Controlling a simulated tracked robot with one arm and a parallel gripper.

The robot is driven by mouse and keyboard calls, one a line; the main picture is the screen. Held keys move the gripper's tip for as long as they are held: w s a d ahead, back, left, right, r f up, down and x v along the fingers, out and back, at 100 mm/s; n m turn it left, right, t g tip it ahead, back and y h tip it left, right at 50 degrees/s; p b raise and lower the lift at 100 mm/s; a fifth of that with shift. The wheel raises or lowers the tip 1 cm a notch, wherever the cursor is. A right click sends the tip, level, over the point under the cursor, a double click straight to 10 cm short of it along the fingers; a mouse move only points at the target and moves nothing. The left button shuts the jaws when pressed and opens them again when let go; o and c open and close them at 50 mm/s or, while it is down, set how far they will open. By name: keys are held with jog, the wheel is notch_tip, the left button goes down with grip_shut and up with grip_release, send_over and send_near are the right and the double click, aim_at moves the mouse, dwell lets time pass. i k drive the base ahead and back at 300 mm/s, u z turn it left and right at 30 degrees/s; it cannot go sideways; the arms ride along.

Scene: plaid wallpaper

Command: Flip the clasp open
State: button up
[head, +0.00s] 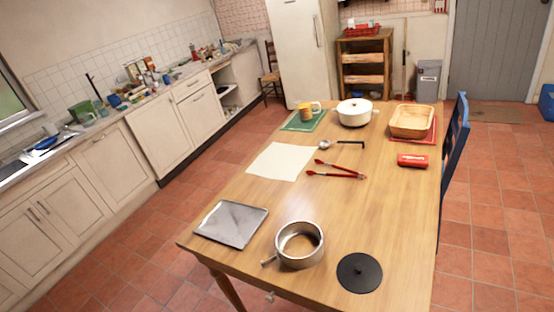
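No clasp can be made out in the head view; at this distance such a small part is too small to tell. A small red case-like object (412,160) lies on the right side of the wooden table (250,205), and its details are unclear. My gripper does not show in this view.
The table also holds a steel pot (299,245), black lid (359,273), grey tray (231,223), pale sheet (281,161), red tongs (338,172), ladle (325,145), white pot (354,113) and baking dish (412,122). A blue chair (457,135) stands at right. Tiled floor (185,215) is open at left.

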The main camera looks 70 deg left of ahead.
aim_at(272, 259)
jog(key=u, duration=0.05)
jog(key=k, duration=1.35)
jog(key=u, duration=1.2)
jog(key=i, duration=1.05)
